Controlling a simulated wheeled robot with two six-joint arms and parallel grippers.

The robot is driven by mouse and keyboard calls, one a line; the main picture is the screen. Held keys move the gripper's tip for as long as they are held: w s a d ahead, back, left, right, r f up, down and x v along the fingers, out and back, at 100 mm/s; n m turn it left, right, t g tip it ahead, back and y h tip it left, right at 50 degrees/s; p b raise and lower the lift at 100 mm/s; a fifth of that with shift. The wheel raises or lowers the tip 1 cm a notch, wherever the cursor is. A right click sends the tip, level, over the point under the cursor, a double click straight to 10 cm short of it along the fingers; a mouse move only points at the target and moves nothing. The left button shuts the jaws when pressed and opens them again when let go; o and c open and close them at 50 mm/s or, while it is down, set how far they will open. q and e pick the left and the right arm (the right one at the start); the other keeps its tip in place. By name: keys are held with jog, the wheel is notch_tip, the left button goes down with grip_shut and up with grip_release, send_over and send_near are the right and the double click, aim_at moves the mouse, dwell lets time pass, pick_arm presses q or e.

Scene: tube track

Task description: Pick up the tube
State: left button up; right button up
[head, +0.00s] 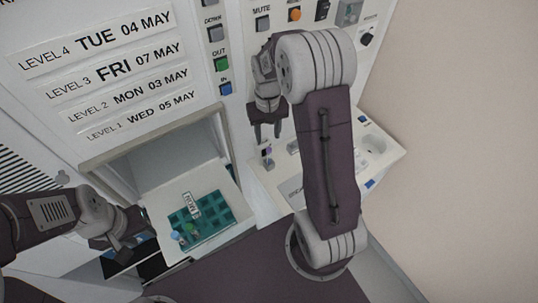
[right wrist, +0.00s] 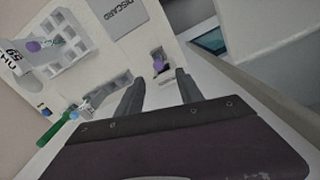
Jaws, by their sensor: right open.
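A tube with a purple cap (head: 267,152) stands in a small holder on the white counter, just below my right gripper. It also shows in the right wrist view (right wrist: 158,63), beyond and between the fingertips. My right gripper (head: 267,139) is open and empty, its fingers pointing down toward this tube with a gap left between. In the right wrist view the two dark fingers (right wrist: 160,80) are spread apart. My left gripper (head: 126,243) is at the lower left, beside the tray with the teal rack; its fingers are too unclear to judge.
A teal rack (head: 215,211) with a label and a few small coloured items sits on a pulled-out white tray. In the right wrist view, a white compartment rack (right wrist: 70,57), a green object (right wrist: 50,132) and a DISCARD panel (right wrist: 117,14) lie nearby. A button panel rises behind.

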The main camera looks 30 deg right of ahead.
aim_at(269, 149)
notch_tip(269, 149, down, 3)
jog(key=shift+s+a+r+p, duration=0.1)
jog(key=shift+s+p, duration=0.05)
jog(key=shift+p, duration=0.25)
jog(key=shift+f, duration=0.85)
notch_tip(269, 149, down, 4)
jog(key=shift+s+f+p, duration=0.1)
jog(key=shift+s+p, duration=0.05)
jog(key=shift+p, duration=0.65)
jog(key=shift+d+f, duration=0.2)
grip_shut()
